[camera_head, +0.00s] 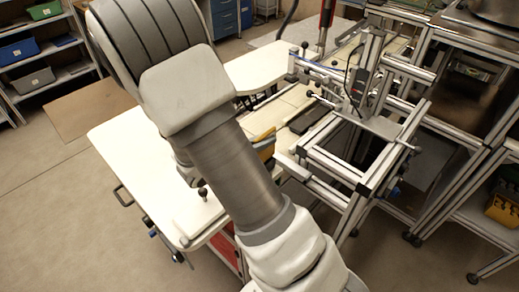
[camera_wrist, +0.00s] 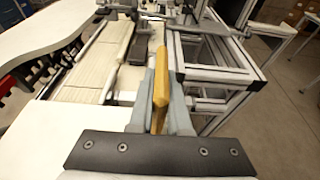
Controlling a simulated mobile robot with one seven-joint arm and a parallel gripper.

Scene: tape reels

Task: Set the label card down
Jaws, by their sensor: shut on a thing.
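A thin yellow-orange piece, seen edge-on, stands upright between my fingers in the wrist view; I take it to be the label card (camera_wrist: 160,78). My gripper (camera_wrist: 162,100) is shut on it, with one grey finger on each side. My arm hides most of my gripper there. Whether the card touches any surface below cannot be told. No printing on it can be read.
An aluminium-profile frame (camera_wrist: 217,75) stands close on the right of my gripper. A pale slatted conveyor-like strip (camera_wrist: 100,68) and a dark flat bar (camera_wrist: 138,48) lie ahead. The white tabletop at lower left (camera_wrist: 60,128) is clear. Shelves with bins (camera_head: 35,77) stand far left.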

